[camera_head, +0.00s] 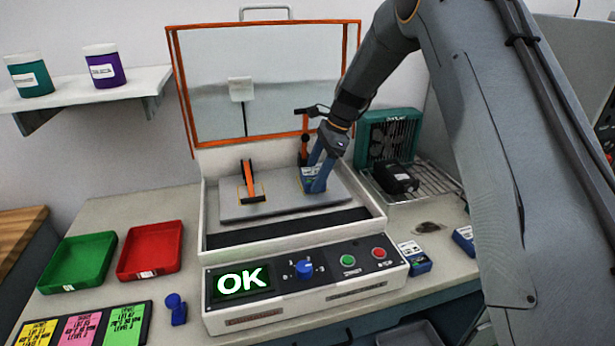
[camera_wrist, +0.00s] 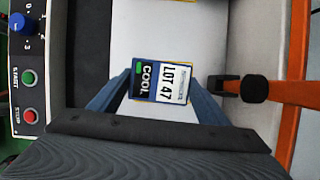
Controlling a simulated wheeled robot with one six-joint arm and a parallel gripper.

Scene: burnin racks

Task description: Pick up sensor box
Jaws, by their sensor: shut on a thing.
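The sensor box (camera_wrist: 160,82) is a small blue box with a white and dark label reading "LOT 47" and "COOL". In the wrist view it sits between the two blue fingers of my gripper (camera_wrist: 158,92), which are shut on it. In the head view my gripper (camera_head: 318,178) reaches down over the right part of the grey plate inside the open tester, and the box (camera_head: 312,171) shows partly behind the fingers. I cannot tell whether the box touches the plate.
The tester's orange-framed lid (camera_head: 263,28) stands open. Orange clamps (camera_head: 249,182) rise from the plate. Its panel screen (camera_head: 241,283) reads "OK". A green tray (camera_head: 78,262) and a red tray (camera_head: 150,250) lie left. A teal fan unit (camera_head: 388,137) and other blue boxes (camera_head: 415,257) are at right.

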